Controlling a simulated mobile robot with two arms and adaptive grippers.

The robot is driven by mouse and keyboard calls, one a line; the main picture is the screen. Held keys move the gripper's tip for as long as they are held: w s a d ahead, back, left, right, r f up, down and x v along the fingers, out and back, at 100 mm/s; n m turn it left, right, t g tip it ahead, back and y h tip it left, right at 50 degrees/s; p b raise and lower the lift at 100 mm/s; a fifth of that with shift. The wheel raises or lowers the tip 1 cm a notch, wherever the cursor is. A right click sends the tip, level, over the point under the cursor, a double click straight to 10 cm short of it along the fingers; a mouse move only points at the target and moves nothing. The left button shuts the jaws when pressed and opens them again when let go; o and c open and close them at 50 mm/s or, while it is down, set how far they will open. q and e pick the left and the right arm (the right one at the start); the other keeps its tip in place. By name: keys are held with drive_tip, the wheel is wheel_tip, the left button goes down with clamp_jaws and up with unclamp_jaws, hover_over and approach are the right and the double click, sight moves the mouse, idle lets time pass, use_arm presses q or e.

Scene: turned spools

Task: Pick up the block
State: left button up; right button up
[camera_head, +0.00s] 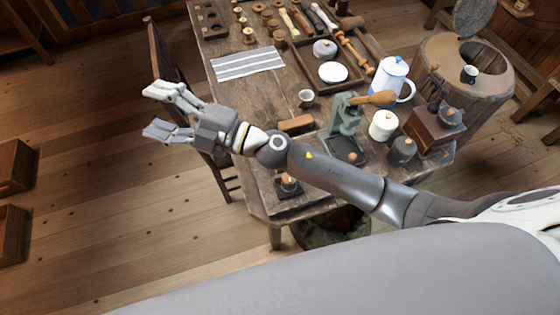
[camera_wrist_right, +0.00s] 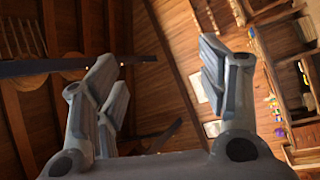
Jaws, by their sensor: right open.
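A brown wooden block (camera_head: 296,124) lies on the wooden table (camera_head: 270,105), just left of a green press and beyond my right forearm. My right gripper (camera_head: 154,110) is open and empty. In the head view it is over the floor and a chair, left of the table and well away from the block. In the right wrist view its spread fingers (camera_wrist_right: 160,72) have nothing between them, and I cannot make out the block there. My left gripper is not in view.
A striped cloth (camera_head: 247,64) lies behind. A dark chair (camera_head: 163,55) stands left of the table. Open floor (camera_head: 110,225) lies front left.

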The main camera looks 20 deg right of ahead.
drive_tip(key=s+d+f+n+g+h, duration=0.1)
drive_tip(key=s+f+n+g+h, duration=0.15)
drive_tip(key=f+n+g, duration=0.5)
drive_tip(key=s+d+f+n+g+h, duration=0.15)
drive_tip(key=f+n+g+h, duration=0.25)
drive_tip(key=f, duration=0.6)
drive_tip(key=w+d+f+h, duration=0.2)
drive_tip(key=d+h, duration=0.1)
drive_tip(key=d, duration=0.4)
drive_tip(key=w+d+f+h, duration=0.2)
drive_tip(key=d+f+h, duration=0.1)
drive_tip(key=d, duration=0.4)
drive_tip(key=w+d+f+h, duration=0.3)
drive_tip(key=d+h, duration=0.2)
drive_tip(key=d, duration=0.3)
drive_tip(key=shift+t, duration=0.25)
drive_tip(key=shift+f+b, duration=0.25)
drive_tip(key=shift+b, duration=0.05)
wheel_tip(320, 180, down, 4)
drive_tip(key=b, duration=0.3)
drive_tip(key=shift+f, duration=0.25)
drive_tip(key=shift+a+f+b, duration=0.15)
drive_tip(key=shift+f+b, duration=1.85)
drive_tip(key=shift+f, duration=0.75)
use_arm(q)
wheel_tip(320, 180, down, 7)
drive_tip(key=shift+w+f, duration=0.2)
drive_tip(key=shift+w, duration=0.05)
